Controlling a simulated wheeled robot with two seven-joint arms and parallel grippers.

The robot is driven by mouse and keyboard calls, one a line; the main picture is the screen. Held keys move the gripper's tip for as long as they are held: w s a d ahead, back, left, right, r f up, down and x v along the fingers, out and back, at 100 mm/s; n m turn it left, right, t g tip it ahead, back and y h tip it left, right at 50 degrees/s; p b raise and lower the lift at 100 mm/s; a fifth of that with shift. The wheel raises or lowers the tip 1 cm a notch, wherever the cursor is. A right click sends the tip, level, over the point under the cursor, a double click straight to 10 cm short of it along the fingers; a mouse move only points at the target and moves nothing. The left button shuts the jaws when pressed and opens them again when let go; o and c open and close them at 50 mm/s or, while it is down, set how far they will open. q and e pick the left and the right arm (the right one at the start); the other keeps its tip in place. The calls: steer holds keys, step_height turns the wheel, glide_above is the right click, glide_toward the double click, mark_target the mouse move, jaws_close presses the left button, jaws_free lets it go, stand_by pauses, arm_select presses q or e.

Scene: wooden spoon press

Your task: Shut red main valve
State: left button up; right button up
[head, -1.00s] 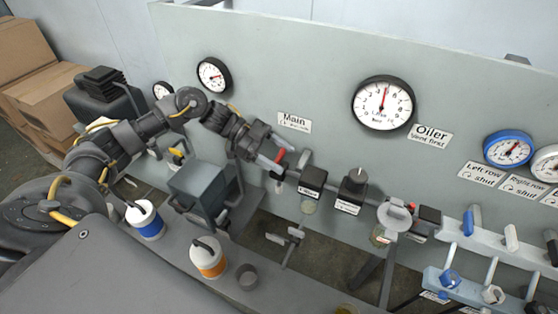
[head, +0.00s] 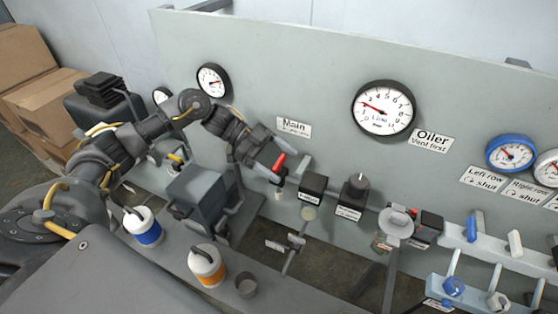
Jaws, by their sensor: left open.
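The red main valve handle (head: 279,162) is on the pipe line below the "Main" label (head: 294,127) in the head view. It stands tilted, and its lower part is partly hidden by my gripper. My left gripper (head: 270,165) is open at the red handle, with its light grey fingers close beside it. I cannot tell whether they touch it. The right gripper is not in view. The large line gauge (head: 382,109) has its needle pointing left, near the low end.
A grey panel (head: 300,60) stands behind the pipe. Black blocks (head: 313,186) and an oiler (head: 396,228) sit to the right of the valve. Blue-banded (head: 143,226) and orange-banded (head: 207,265) cans and a small grey cup (head: 246,281) stand on the bench in front.

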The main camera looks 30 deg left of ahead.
arm_select(q)
steer(key=b+v, duration=0.4)
steer(key=v, duration=0.6)
steer(key=shift+f, duration=0.15)
steer(key=shift+a+r, duration=0.3)
steer(key=shift+a, duration=0.15)
